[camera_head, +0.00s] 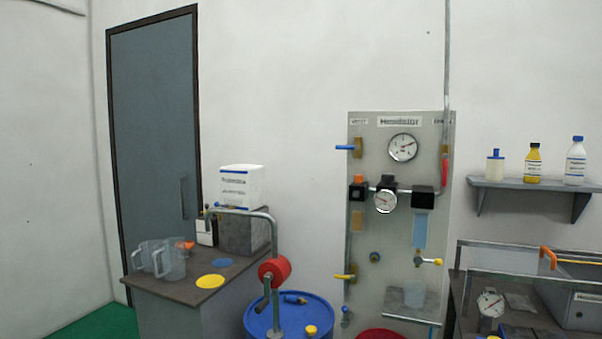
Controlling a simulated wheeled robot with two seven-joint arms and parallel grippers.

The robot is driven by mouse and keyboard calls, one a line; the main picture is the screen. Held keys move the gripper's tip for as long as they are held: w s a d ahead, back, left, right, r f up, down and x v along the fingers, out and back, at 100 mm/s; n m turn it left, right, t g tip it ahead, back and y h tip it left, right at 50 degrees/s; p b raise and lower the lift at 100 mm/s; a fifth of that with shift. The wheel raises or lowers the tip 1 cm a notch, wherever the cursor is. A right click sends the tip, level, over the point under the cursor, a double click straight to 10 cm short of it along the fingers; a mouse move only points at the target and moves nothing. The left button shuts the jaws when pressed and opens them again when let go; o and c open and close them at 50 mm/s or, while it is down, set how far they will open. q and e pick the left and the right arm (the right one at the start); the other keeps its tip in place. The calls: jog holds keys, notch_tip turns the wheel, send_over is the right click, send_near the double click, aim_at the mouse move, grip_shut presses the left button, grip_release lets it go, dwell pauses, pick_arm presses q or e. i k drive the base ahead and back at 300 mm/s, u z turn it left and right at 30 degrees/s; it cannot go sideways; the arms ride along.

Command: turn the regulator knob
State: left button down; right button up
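A grey panel (400,260) on the back wall carries pipes, valves and gauges. Near its middle, black blocks sit on a horizontal pipe. The left block (357,193) has an orange knob (358,178) on top. The middle block (387,182) has a round gauge (385,201) on its front. The right block (423,196) has a pale blue bowl (420,230) below it. I cannot tell for sure which part is the regulator knob. A larger gauge (403,147) is higher up. Neither of my grippers shows in this view.
A blue drum (255,320) with a red-handled pump (274,270) stands in front of the panel's left side. A bench (165,290) with jugs is at left. A wall shelf (530,186) with bottles and a cluttered table (465,320) are at right.

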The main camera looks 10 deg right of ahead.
aim_at(389, 178)
jog(key=u, duration=0.35)
jog(key=i, duration=0.85)
jog(key=z, duration=0.05)
